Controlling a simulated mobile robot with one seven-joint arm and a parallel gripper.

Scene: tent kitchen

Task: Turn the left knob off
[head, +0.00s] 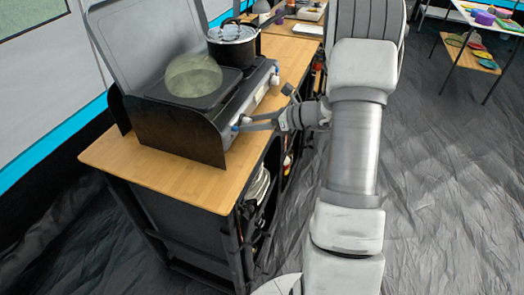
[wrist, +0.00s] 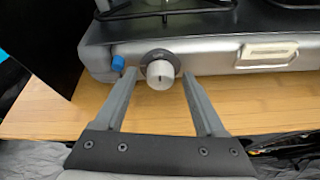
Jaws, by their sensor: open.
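The left knob (wrist: 160,71) is a round silver knob on a dark ring, on the front of the camping stove (wrist: 215,55). A dark line shows on its face, close to vertical. My gripper (wrist: 159,78) is open, with one finger on each side of the knob in the wrist view. There is a gap between each finger and the knob, and I cannot tell how far the tips reach along it. In the head view my gripper (head: 240,122) is at the stove's front left corner, and the stove (head: 190,125) stands on the wooden counter.
A blue fitting (wrist: 118,63) is just left of the knob, and a pale latch (wrist: 266,54) is on the right of the stove front. A translucent greenish dome (head: 193,76) sits over the near burner. The wooden counter (head: 150,165) is bare in front.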

